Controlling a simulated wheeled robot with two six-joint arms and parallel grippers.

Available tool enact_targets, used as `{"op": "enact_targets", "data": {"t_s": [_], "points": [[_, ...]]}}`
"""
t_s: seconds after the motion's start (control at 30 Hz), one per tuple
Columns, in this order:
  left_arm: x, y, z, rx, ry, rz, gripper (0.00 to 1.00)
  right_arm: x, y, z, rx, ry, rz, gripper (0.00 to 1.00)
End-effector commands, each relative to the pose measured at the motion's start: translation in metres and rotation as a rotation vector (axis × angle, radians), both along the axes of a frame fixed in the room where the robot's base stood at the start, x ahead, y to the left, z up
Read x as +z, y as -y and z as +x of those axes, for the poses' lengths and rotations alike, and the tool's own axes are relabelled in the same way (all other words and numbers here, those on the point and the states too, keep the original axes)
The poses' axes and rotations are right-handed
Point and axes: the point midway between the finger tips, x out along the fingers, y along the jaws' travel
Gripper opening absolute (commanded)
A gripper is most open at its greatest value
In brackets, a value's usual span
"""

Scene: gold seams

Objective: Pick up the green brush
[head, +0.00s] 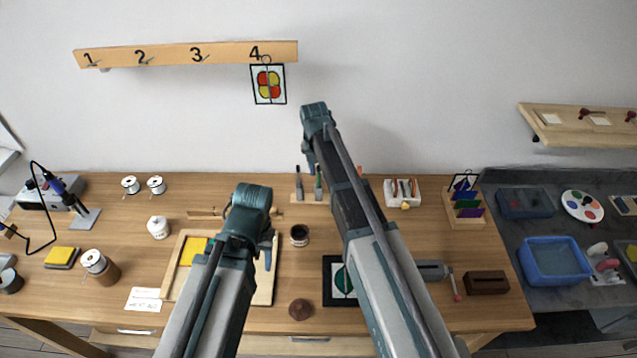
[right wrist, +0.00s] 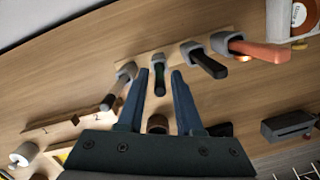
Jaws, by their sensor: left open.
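The green brush (right wrist: 160,78) stands in a grey cup of the wooden brush rack (right wrist: 135,62), with its handle pointing toward my right wrist camera. In the head view the green brush (head: 318,182) is upright at the back middle of the table. My right gripper (right wrist: 157,74) is open and empty. In the right wrist view its fingers lie to either side of the green handle, which is not gripped; the depth gap is hard to judge. My left gripper (head: 268,250), mostly hidden by its own arm, is open over the wooden board (head: 264,290).
A dark jar (head: 300,236) stands in front of the rack. A white tray (head: 402,203) is to its right.

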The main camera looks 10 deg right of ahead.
Motion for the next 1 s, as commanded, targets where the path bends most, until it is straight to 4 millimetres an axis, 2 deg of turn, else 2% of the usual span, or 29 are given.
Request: {"op": "enact_targets", "data": {"t_s": [0.03,0.17,0.73,1.0], "points": [[0.0,0.0,0.0,0.0,0.0,0.0,0.5,0.0,0.0,0.0,0.0,0.0,0.0,0.24],[0.0,0.0,0.0,0.0,0.0,0.0,0.5,0.0,0.0,0.0,0.0,0.0,0.0,0.01],[0.003,0.0,0.0,0.0,0.0,0.0,0.5,0.003,0.0,0.0,0.0,0.0,0.0,0.0],[0.026,0.0,0.0,-0.001,0.0,0.0,0.5,0.026,0.0,0.0,0.0,0.0,0.0,0.0]]}}
